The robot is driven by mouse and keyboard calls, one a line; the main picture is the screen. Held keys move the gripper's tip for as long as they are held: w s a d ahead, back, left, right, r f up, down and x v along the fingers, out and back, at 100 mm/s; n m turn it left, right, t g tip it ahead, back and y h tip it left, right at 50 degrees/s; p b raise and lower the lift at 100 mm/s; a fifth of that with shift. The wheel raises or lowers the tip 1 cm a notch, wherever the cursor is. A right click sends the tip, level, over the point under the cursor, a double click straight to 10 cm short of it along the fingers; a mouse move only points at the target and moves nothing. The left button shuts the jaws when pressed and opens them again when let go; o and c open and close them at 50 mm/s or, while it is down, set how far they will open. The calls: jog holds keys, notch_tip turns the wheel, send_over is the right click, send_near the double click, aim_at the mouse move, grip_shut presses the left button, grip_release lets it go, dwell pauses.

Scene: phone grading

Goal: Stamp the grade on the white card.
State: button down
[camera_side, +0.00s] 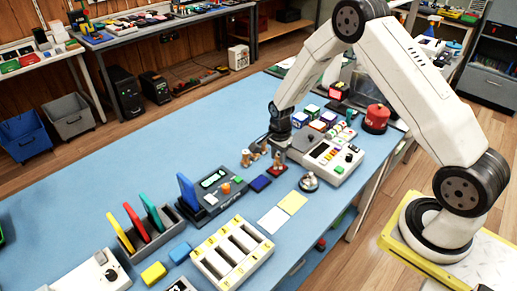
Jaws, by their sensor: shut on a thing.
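The white card (273,220) lies flat on the blue table near its front edge, and its visible face looks blank. A yellow card (293,203) lies beside it to the upper right. My gripper (279,150) is shut on what looks like a small wooden-handled stamp (277,159), over or on a red ink pad (279,170). I cannot tell whether the stamp touches the pad. Other wooden stamps (246,158) stand just left of my gripper. A dark blue ink pad (261,183) lies between the red pad and the cards.
A light device with coloured buttons (330,158) is right of my gripper, with a silver bell (309,182) in front. A dark grey tester (214,193) and a white slotted tray (232,255) are left of the cards. Phones stand in a rack (150,232).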

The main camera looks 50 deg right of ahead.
jog(key=shift+r, duration=3.35)
jog(key=shift+s+a, duration=0.15)
jog(key=shift+a, duration=0.35)
jog(key=s+a, duration=1.1)
jog(key=a, duration=0.3)
jog(key=shift+s+a+f, duration=0.3)
jog(key=shift+s+f, duration=0.1)
jog(key=shift+f, duration=0.05)
jog(key=shift+f, duration=0.25)
jog(key=shift+f, duration=2.75)
jog(key=shift+f, duration=0.55)
